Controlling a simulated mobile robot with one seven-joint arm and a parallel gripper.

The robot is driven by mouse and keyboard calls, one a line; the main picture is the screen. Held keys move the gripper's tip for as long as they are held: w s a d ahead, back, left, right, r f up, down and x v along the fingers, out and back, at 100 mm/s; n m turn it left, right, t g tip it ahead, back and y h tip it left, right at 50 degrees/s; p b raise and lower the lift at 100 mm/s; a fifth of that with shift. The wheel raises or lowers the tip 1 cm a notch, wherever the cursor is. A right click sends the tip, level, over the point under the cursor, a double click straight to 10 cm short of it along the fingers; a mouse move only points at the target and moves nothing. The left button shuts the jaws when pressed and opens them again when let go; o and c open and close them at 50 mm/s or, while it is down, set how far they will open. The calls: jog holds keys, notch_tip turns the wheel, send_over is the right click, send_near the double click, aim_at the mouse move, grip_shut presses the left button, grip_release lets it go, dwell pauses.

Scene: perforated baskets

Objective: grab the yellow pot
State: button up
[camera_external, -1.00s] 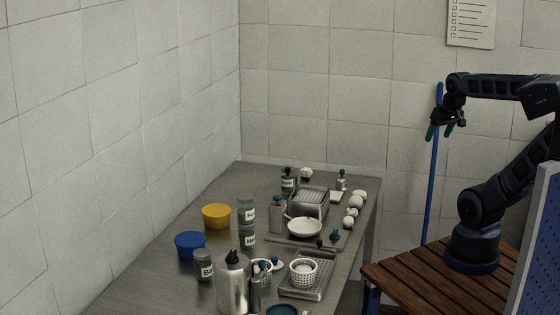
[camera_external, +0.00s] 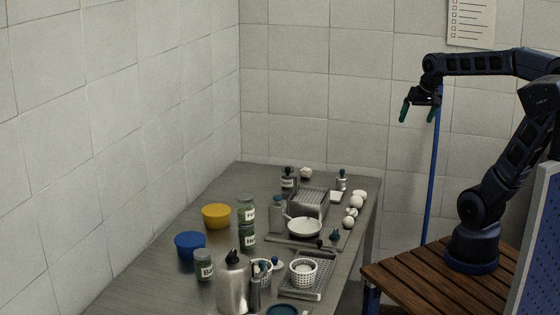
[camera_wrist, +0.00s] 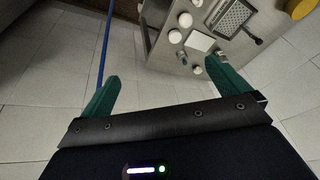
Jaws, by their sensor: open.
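The yellow pot (camera_external: 216,216) stands on the grey table near its left edge, behind the blue pot and left of a labelled jar. In the wrist view, a yellow round thing, likely the same pot, is cut off at the top right corner (camera_wrist: 299,8). My gripper (camera_external: 418,112) is open and empty, with green fingers pointing down. It is in the air to the right of the table, well above it and far from the pot.
A blue pot (camera_external: 190,245) stands in front of the yellow one. Labelled jars (camera_external: 246,210), a metal bottle (camera_external: 233,283), a white bowl (camera_external: 304,227) and a metal grater (camera_external: 309,202) crowd the table between my gripper and the pot. A blue pole (camera_external: 430,180) stands behind my gripper.

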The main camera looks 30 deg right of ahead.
jog(key=w+a+m+g+y, duration=0.15)
jog(key=w+a+m, duration=0.35)
jog(key=w+a, duration=1.65)
jog(key=m+g, duration=0.3)
jog(key=m, duration=0.4)
send_over(216, 209)
jog(key=d, duration=0.2)
jog(key=shift+h, duration=0.35)
notch_tip(216, 209, down, 25)
jog(key=shift+w+f, duration=0.1)
jog(key=shift+w, duration=0.05)
jog(key=shift+a+f, duration=0.4)
jog(key=shift+a, duration=0.05)
jog(key=f, duration=0.7)
jog(key=a+f, duration=0.1)
jog(key=f, duration=0.2)
jog(key=shift+s+a+f, duration=0.1)
jog(key=shift+s+f, duration=0.15)
jog(key=shift+s, duration=0.1)
jog(key=c, duration=0.6)
